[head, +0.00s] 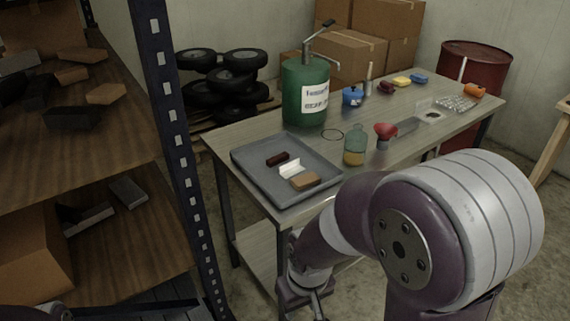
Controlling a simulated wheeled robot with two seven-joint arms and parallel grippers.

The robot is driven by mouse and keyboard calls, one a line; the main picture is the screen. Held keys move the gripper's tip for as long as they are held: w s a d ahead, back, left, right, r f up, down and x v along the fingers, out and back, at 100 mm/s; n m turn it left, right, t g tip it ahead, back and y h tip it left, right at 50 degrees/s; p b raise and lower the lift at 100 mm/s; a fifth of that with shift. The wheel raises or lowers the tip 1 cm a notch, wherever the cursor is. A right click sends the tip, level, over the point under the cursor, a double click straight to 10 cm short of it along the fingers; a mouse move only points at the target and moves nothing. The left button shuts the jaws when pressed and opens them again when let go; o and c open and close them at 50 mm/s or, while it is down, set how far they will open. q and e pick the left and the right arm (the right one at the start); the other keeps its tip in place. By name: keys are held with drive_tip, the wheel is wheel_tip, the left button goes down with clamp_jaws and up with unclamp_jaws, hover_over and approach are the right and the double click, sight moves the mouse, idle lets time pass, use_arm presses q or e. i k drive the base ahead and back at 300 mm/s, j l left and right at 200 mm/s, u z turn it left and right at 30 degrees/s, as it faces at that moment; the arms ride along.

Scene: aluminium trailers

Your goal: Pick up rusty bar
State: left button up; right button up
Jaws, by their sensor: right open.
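A small dark reddish-brown bar (277,159), which looks like the rusty bar, lies in a grey tray (254,174) on the near left end of the workbench. A white folded piece (291,169) and a brown block (304,180) lie in the same tray, nearer to me. My right gripper (304,298) is at the bottom of the head view, in front of the bench's near edge and lower in the picture than the tray. It is open and apart from the bar; its fingertips are partly cut off by the frame edge. My left gripper is not in view.
A green pump canister (306,92), a yellow-liquid bottle (355,145) and a red-topped item (384,134) stand on the workbench (232,137) near the tray. A shelf rack (165,110) stands close on the left. A red drum (474,65) is behind the bench.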

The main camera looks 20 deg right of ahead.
sight(276, 159)
drive_tip(key=i+l, duration=0.1)
drive_tip(key=l, duration=1)
drive_tip(key=i+l+z, duration=0.1)
drive_tip(key=l, duration=0.4)
drive_tip(key=i, duration=0.05)
